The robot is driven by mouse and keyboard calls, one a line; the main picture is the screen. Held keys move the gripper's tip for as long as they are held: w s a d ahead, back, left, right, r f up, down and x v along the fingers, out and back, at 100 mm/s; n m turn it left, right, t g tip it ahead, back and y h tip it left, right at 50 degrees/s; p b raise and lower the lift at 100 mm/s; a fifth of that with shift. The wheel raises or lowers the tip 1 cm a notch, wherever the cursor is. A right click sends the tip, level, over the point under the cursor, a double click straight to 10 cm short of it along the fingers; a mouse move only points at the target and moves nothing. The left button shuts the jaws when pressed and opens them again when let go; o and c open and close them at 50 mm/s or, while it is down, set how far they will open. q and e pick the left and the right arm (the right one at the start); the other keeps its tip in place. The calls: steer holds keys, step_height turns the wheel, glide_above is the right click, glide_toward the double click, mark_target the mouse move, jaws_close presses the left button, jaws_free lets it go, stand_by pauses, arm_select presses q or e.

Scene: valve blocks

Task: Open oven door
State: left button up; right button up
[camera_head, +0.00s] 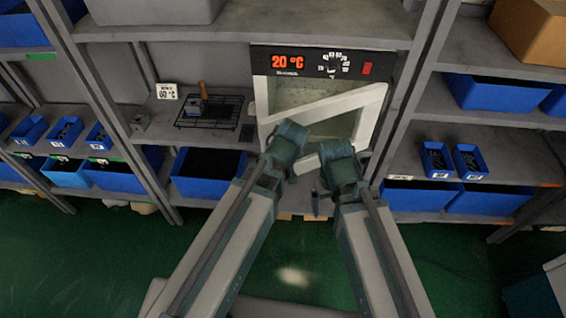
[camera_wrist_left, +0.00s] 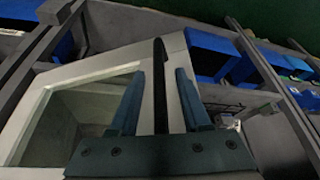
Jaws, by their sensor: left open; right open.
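The oven (camera_head: 318,66) stands on the middle shelf, its display reading 20 °C. Its white-framed door (camera_head: 345,101) stands partly open, slanting across the front, with the pale interior showing above it. In the left wrist view the door (camera_wrist_left: 105,65) shows its window and a dark upright handle (camera_wrist_left: 160,60). My left gripper (camera_wrist_left: 158,85) is open, its fingers on either side of the handle, with gaps visible; in the head view it is at the door's left part (camera_head: 287,145). My right gripper (camera_head: 340,160) is open, in front of the door's lower part; its fingertips are hard to make out.
A wire rack (camera_head: 208,111) with a small block on it lies on the shelf left of the oven, beside a 60 °C sign (camera_head: 167,92). Grey shelf posts stand on both sides. Blue bins (camera_head: 208,173) fill the lower shelves. The green floor (camera_head: 290,270) in front looks mostly clear.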

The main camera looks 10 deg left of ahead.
arm_select(q)
steer(key=shift+r, duration=0.1)
steer(key=p+v, duration=0.7)
steer(key=shift+s+r, duration=0.15)
